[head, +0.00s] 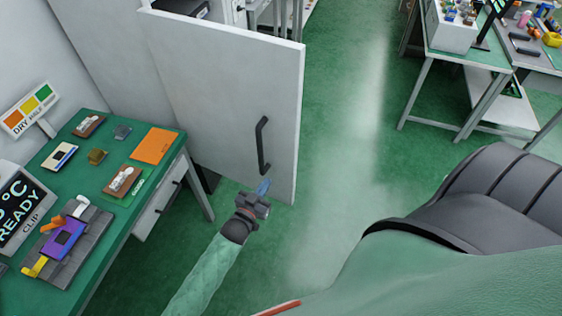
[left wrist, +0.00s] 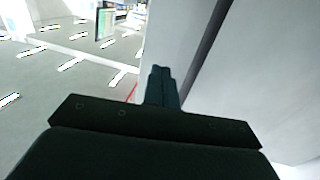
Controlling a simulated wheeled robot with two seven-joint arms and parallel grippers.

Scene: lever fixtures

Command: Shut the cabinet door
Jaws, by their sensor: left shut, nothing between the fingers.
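The cabinet door (head: 215,95) is a large light-grey panel standing open in the head view, with a black bar handle (head: 262,146) near its right edge. My left gripper (head: 264,186) is shut and empty, just below the handle at the lower right part of the door. I cannot tell whether its tips touch the door. In the left wrist view the shut fingers (left wrist: 162,84) point ahead, with a pale panel surface (left wrist: 255,75) on the right. My right gripper is not in view.
A green-topped table (head: 150,180) with small parts and a display stands left of the door. Another workbench (head: 470,62) stands at the back right. Green floor (head: 345,130) is clear right of the door.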

